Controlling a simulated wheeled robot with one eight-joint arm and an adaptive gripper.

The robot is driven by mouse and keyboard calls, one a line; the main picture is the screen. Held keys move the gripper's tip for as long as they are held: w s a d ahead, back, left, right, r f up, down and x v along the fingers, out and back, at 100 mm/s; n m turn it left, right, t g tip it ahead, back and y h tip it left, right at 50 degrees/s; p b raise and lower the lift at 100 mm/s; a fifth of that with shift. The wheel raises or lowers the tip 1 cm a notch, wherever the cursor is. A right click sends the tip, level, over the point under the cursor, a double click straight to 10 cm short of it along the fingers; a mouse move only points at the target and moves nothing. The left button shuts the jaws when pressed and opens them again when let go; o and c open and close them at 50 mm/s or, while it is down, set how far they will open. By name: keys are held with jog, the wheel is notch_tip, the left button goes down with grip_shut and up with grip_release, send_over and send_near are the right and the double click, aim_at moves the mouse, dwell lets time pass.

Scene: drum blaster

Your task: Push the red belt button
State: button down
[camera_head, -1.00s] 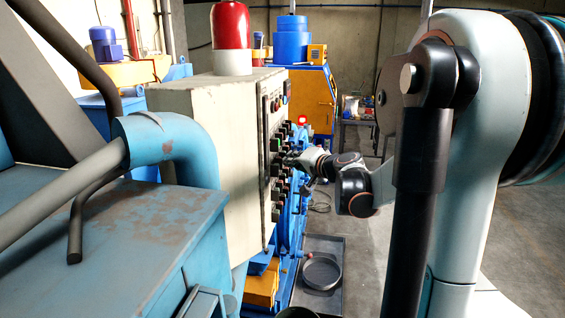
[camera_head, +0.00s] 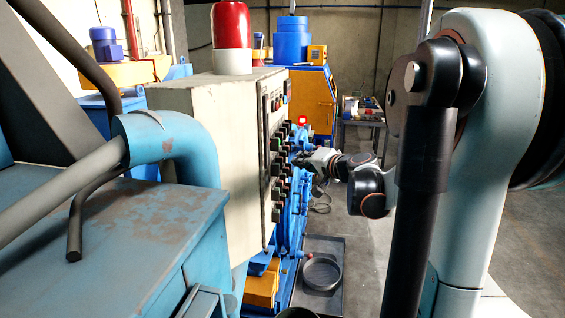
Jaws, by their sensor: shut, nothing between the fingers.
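The control panel cabinet (camera_head: 215,150) is a cream box with a red lamp (camera_head: 231,25) on top. Its button face is seen almost edge-on, with columns of dark, greenish and a few reddish buttons (camera_head: 279,160). A bright red spot (camera_head: 302,119) shows at the upper far side of the panel; I cannot tell whether it sits on the panel or behind it. Labels are too small to read, so I cannot tell which button is the red belt one. My gripper (camera_head: 300,160) is shut and empty, to the right of the middle buttons, seemingly a little apart from them.
A blue machine (camera_head: 150,240) with thick pipes fills the left foreground. A dark tray with a round pan (camera_head: 321,272) lies on the floor below my gripper. A yellow and blue machine (camera_head: 310,100) stands behind. Open floor lies to the right.

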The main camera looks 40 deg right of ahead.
jog(key=s+d, duration=0.2)
jog(key=s, duration=0.1)
jog(key=shift+d, duration=0.25)
dwell(1.0)
